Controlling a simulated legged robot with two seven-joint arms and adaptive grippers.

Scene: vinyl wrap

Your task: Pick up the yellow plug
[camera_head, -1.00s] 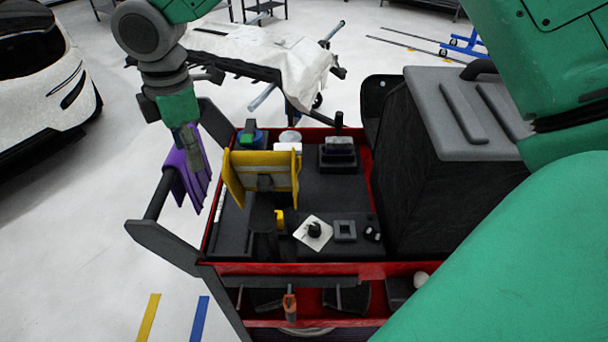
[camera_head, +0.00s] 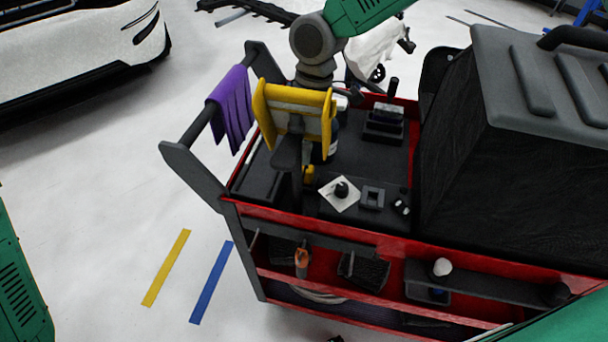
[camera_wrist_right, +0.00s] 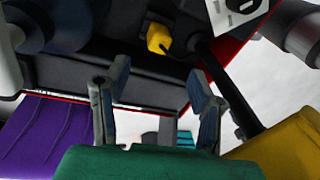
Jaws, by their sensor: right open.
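The yellow plug (camera_head: 309,174) lies on the cart's dark top, partly hidden by the black stand. In the right wrist view the yellow plug (camera_wrist_right: 160,38) shows near the top, with a dark part at its side. My right gripper (camera_wrist_right: 159,68) is open and empty, its two fingers apart, with the plug beyond the fingertips. My left gripper is not in view.
The yellow-framed holder (camera_head: 296,112) on its black stand is close to my right arm. A purple cloth (camera_head: 232,112) hangs on the cart handle. A white square with a black knob (camera_head: 339,194) and a grey square block (camera_head: 372,197) lie beside the plug. A big black case stands right.

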